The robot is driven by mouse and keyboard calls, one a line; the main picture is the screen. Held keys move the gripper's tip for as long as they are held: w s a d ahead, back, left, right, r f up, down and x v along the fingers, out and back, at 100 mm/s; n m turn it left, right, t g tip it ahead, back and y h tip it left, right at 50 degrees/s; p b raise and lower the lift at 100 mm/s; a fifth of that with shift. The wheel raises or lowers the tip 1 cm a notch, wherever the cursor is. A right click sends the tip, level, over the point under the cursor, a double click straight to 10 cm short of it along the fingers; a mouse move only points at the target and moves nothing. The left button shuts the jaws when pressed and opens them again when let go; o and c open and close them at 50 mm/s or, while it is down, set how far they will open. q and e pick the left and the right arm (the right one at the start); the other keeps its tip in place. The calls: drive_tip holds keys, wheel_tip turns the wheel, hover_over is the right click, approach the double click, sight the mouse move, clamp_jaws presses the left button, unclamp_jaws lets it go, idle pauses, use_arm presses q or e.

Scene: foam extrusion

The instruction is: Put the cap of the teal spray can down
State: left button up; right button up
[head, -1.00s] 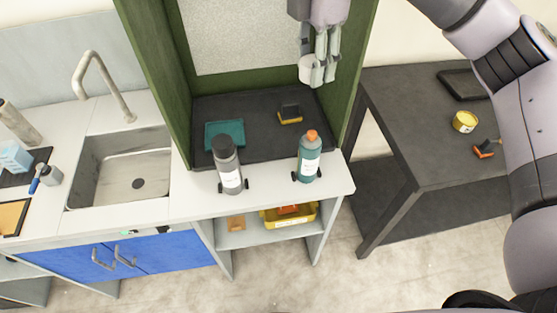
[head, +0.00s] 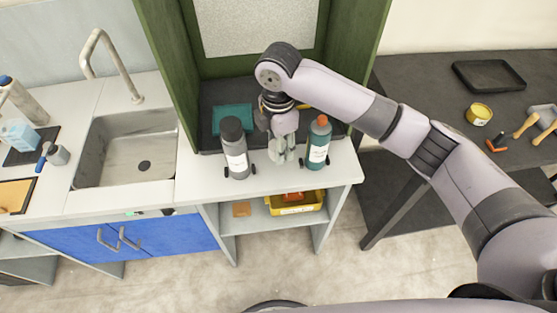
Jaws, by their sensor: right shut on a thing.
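The teal spray can (head: 318,144) stands upright on the white counter in front of the green booth, its orange top bare of a cap. My right gripper (head: 281,155) points down just left of this can, low over the counter's front part. It is shut on the cap, which is mostly hidden by the fingers. I cannot tell whether the cap touches the counter. A grey spray can (head: 234,149) with a dark top stands upright to the left of the gripper. My left gripper is out of view.
A teal tray (head: 232,118) lies on the dark booth floor behind. A yellow bin (head: 297,204) sits on the shelf below. The sink (head: 126,150) is at left. A dark table at right holds a yellow tin (head: 479,114) and a black tray (head: 489,75).

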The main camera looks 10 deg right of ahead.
sight(279, 171)
wheel_tip(279, 171, down, 8)
drive_tip(key=shift+r+p, duration=0.15)
drive_tip(key=shift+p, duration=0.3)
drive_tip(key=o, duration=0.8)
drive_tip(key=shift+c, duration=0.2)
wheel_tip(279, 171, up, 11)
drive_tip(key=shift+f+b, duration=0.1)
drive_tip(key=shift+b, duration=1.1)
drive_tip(key=shift+r, duration=0.65)
